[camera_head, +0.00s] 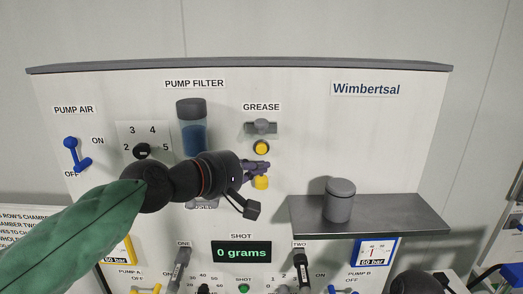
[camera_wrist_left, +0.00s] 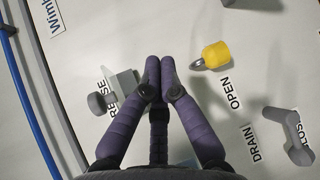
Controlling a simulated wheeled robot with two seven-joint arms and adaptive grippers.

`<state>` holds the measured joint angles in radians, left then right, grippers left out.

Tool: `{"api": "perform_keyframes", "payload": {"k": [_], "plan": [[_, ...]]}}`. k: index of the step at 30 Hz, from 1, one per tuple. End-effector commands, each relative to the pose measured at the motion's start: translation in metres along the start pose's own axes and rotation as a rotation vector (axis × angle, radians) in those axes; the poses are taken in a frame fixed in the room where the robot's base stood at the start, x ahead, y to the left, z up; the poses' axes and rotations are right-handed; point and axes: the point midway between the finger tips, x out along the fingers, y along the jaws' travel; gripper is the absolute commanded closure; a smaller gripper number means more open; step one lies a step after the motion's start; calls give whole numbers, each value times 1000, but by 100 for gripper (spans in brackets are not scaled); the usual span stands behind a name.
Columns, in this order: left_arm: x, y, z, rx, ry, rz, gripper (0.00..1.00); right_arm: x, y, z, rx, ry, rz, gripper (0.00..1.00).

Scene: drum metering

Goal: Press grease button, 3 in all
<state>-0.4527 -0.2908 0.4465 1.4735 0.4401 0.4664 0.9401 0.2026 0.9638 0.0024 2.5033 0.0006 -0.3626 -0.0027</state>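The grease button (camera_head: 261,148) is a yellow round knob under the GREASE label, just below a grey fitting (camera_head: 261,128). My left gripper (camera_head: 262,170) is in front of the panel, a little below the button in the head view. In the left wrist view its fingertips (camera_wrist_left: 160,72) are together, with nothing visible between them. They lie beside the grey fitting (camera_wrist_left: 125,84) and hide the button there. I cannot tell whether they touch the panel.
A yellow padlock (camera_wrist_left: 215,55) hangs close to the fingertips; it is partly hidden in the head view (camera_head: 261,183). A grey drain lever (camera_wrist_left: 290,135) sits beyond it. A shelf (camera_head: 400,213) with a grey canister (camera_head: 339,200) juts out right. The display (camera_head: 241,252) reads 0 grams.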

Motion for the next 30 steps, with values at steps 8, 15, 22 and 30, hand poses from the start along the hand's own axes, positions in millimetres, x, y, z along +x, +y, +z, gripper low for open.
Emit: {"api": "perform_keyframes", "payload": {"k": [8, 15, 22, 30], "plan": [[0, 0, 0, 0, 0, 0, 100, 0, 0, 0, 0, 0, 0, 68], [0, 0, 0, 0, 0, 0, 100, 0, 0, 0, 0, 0, 0, 100], [0, 0, 0, 0, 0, 0, 100, 0, 0, 0, 0, 0, 0, 100], [0, 0, 0, 0, 0, 0, 100, 0, 0, 0, 0, 0, 0, 100]]}}
